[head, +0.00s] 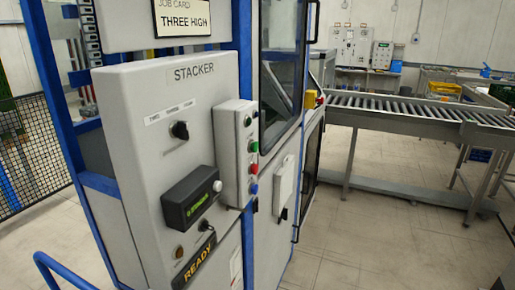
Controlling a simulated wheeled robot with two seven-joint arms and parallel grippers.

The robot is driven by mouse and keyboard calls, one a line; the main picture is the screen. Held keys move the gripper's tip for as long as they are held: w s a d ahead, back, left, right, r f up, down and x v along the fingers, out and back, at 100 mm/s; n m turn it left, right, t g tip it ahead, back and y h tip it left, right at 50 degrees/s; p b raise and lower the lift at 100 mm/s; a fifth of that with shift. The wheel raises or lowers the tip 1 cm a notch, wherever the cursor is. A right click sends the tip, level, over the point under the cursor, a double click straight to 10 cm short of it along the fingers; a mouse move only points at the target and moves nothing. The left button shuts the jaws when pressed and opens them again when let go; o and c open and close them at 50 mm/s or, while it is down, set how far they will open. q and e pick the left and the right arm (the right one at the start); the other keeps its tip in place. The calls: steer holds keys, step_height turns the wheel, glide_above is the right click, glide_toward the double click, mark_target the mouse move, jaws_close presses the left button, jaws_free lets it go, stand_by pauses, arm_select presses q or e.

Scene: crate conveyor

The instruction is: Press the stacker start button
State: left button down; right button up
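The grey stacker cabinet (135,115) is labelled STACKER and stands left of centre. A narrow light-grey button box (230,155) on its right side carries a dark top control (248,120), a green button (253,146), a red button (252,168) and a blue button (254,188). I cannot read which is the start button. The cabinet front also has a black selector knob (180,130), a black display box (188,200) with green text, an amber lamp (179,252) and a lit READY sign (195,262). Neither gripper is clearly in view.
A blue machine frame (245,60) with glazed doors stands behind the cabinet. A roller conveyor (420,108) runs off to the right. A blue tubular rail (58,266) is at bottom left, near black mesh fencing (32,155). The floor (390,245) at lower right is clear.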

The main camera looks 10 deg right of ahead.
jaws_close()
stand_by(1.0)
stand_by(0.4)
